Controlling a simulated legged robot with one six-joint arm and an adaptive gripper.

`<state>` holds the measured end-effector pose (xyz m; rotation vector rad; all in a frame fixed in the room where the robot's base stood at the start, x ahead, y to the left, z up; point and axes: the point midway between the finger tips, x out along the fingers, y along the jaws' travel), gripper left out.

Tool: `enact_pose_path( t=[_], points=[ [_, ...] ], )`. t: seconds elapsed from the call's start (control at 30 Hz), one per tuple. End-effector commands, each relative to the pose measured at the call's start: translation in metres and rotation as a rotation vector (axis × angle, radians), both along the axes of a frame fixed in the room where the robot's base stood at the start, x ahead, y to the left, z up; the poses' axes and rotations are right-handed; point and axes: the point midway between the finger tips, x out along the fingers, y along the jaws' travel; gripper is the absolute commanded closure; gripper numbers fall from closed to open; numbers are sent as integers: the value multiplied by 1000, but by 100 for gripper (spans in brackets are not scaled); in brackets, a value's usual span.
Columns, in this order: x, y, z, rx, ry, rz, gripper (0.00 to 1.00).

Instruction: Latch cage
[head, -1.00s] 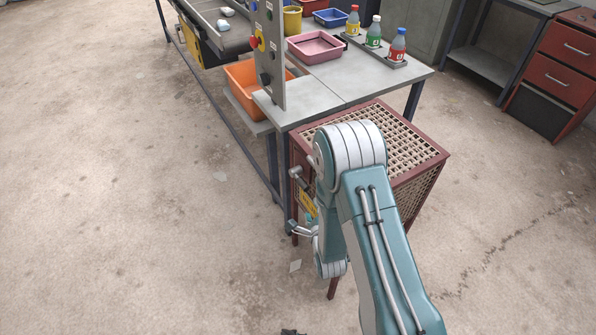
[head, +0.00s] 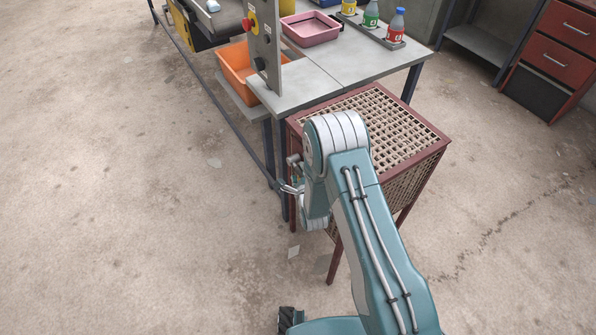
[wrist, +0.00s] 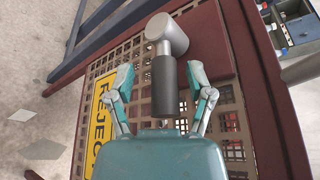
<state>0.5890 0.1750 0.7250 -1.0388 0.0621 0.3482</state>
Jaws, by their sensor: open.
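The cage (head: 425,150) is a dark red frame with tan mesh, standing beside the grey bench. Its front, with the mesh and a yellow REJECT sign (wrist: 103,112), fills much of the wrist view. A grey latch handle (wrist: 165,85) with a thick cylindrical head sits against the cage's red plate (wrist: 207,45). The handle also shows small in the head view (head: 293,160). My gripper (wrist: 160,76) is open, with one finger on each side of the handle and visible gaps between. In the head view my arm hides part of the cage front.
The grey bench (head: 318,84) adjoins the cage, with an upright control panel (head: 264,50) near its corner. An orange bin (head: 236,68), a pink tray (head: 310,30) and several bottles are there. Red drawers (head: 560,50) stand at right. The floor at left is clear.

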Motion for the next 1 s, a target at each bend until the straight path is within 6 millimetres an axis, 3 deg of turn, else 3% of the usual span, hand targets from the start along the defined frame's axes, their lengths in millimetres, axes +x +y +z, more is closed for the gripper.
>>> enact_pose_path(
  t=[0.37, 0.47, 0.5, 0.53, 1.0],
  points=[
    [7, 1, -2, 0, 1, 0, 32],
    [7, 2, -2, 0, 1, 0, 72],
    [7, 2, -2, 0, 1, 0, 90],
    [7, 2, -2, 0, 1, 0, 100],
    [7, 3, 2, -34, 50, 3, 100]
  ],
)
